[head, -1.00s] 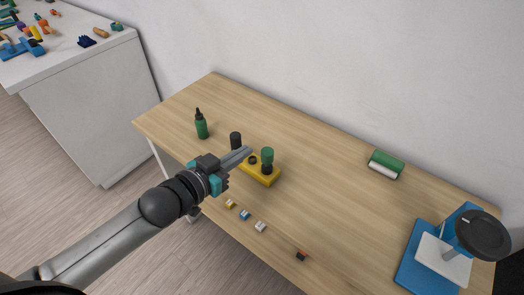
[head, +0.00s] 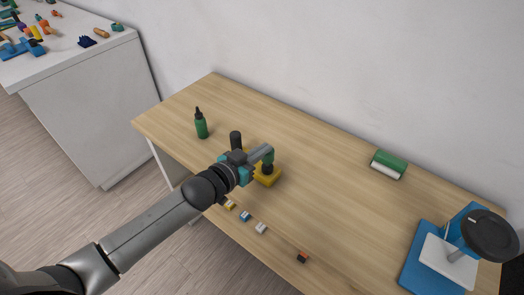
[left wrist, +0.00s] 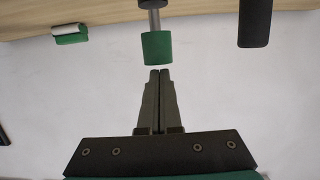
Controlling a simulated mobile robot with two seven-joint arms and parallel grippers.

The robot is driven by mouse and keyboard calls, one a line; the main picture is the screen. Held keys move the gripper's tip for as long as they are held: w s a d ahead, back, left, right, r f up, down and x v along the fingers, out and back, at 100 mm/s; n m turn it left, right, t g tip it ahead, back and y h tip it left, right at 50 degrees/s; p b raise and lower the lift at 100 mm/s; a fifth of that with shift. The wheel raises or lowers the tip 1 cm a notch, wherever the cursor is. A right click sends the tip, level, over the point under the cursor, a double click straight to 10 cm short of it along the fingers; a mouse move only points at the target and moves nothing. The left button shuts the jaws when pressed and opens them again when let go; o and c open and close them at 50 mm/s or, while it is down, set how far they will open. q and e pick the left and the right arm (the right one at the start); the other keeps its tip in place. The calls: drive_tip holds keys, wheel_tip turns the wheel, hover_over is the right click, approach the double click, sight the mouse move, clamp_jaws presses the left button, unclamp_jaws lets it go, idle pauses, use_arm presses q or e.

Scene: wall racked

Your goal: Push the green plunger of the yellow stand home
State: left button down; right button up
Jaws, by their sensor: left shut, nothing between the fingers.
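The yellow stand (head: 269,176) sits on the wooden table near its front edge, partly hidden behind my left gripper. Its green plunger (head: 269,159) stands upright on it, with its top partly covered by my fingers. In the left wrist view the picture is upside down: the green plunger head (left wrist: 158,47) is on a grey shaft that shows between head and stand. My left gripper (head: 268,150) is shut and empty, its fingertips at the plunger's top. In the left wrist view the fingertips (left wrist: 160,72) point at the head's end face with a small gap visible.
A black cylinder (head: 235,139) stands beside my gripper. A green bottle (head: 201,125) is farther left. Several small blocks (head: 245,215) lie along the front edge. The table's middle right is clear.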

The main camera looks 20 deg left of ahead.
idle(0.3)
use_arm(q)
drive_tip(key=shift+f+b, duration=0.7)
drive_tip(key=shift+f, duration=0.9)
drive_tip(key=shift+r, duration=0.1)
drive_tip(key=s+a+r+p, duration=0.3)
drive_tip(key=s+r+p, duration=0.2)
drive_tip(key=s, duration=0.4)
drive_tip(key=shift+a+r, duration=0.15)
drive_tip(key=shift+r, duration=0.7)
